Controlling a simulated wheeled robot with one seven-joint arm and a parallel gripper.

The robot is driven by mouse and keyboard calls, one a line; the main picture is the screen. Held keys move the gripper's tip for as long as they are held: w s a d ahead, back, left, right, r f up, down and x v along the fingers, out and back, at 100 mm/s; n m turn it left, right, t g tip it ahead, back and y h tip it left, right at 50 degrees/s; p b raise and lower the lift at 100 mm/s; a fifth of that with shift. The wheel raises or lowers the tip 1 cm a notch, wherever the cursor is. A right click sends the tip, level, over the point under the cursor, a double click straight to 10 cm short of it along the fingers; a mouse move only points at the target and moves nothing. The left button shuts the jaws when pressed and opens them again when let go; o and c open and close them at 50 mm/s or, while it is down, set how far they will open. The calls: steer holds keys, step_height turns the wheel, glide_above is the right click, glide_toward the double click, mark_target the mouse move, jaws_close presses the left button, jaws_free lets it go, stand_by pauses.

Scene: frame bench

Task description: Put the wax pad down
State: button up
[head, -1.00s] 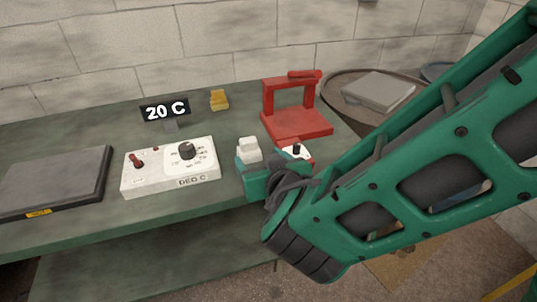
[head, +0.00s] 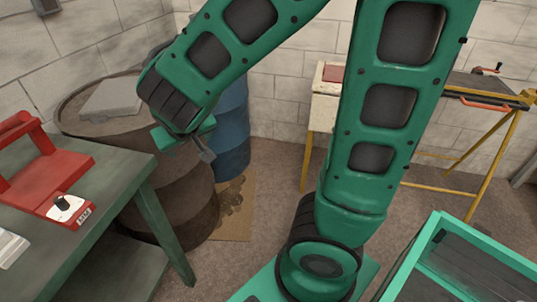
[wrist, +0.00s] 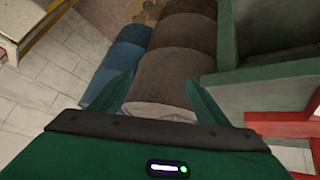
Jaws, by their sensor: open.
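I cannot make out a wax pad in either current view. My gripper (head: 197,148) is open, in front of the rusty brown barrel in the head view. In the wrist view my gripper (wrist: 160,80) shows its two green fingers spread, with nothing held between them. A pale grey slab (head: 112,100) lies on top of the brown barrel (head: 187,190). The slab (wrist: 160,111) also shows beyond the fingers in the wrist view, partly cut off by my gripper's body. I cannot tell whether it is the wax pad.
The green bench (head: 120,185) stands at left with a red frame (head: 45,175) and a small white dial box (head: 66,208). A blue barrel (head: 232,125) stands behind the brown one. Cardboard (head: 237,205) lies on the floor. A yellow-legged stand (head: 485,150) is at right.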

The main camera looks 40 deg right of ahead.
steer(key=s+d+m+g, duration=0.3)
steer(key=s+d+g, duration=0.2)
steer(key=s+d, duration=0.8)
steer(key=s+d+r+m+g+y, duration=0.1)
steer(key=s+d+g+y, duration=0.1)
steer(key=s, duration=0.9)
steer(key=shift+s+r+m+y, duration=0.3)
steer(key=shift+s+r+y, duration=0.1)
steer(key=shift+y, duration=0.3)
